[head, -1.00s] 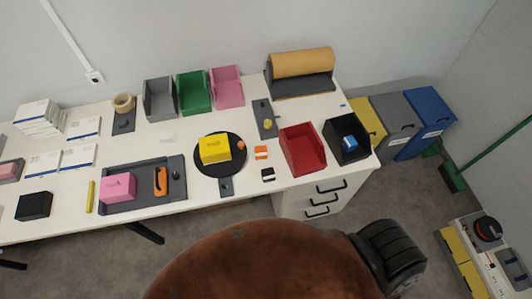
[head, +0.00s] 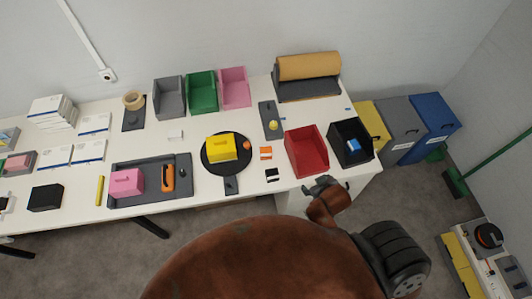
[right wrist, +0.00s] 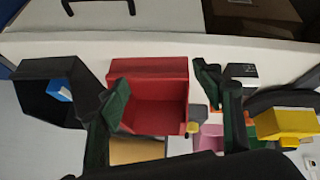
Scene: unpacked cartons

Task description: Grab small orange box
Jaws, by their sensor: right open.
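The small orange box (head: 265,153) has a white band and lies on the white table between the round black plate (head: 211,168) and the red bin (head: 306,160). A small black box with a white band (head: 272,175) lies just in front of it. My right gripper (head: 321,183) is at the table's front edge, below the red bin and to the right of the orange box, apart from it. In the right wrist view my right gripper (right wrist: 162,82) is open, with the red bin beyond its fingers. My left gripper is not in view.
A black bin with a blue item (head: 349,150) stands right of the red bin. A yellow box (head: 221,147) sits on the round plate. Grey, green and pink bins (head: 201,95) line the back. A grey tray (head: 150,188) is at left.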

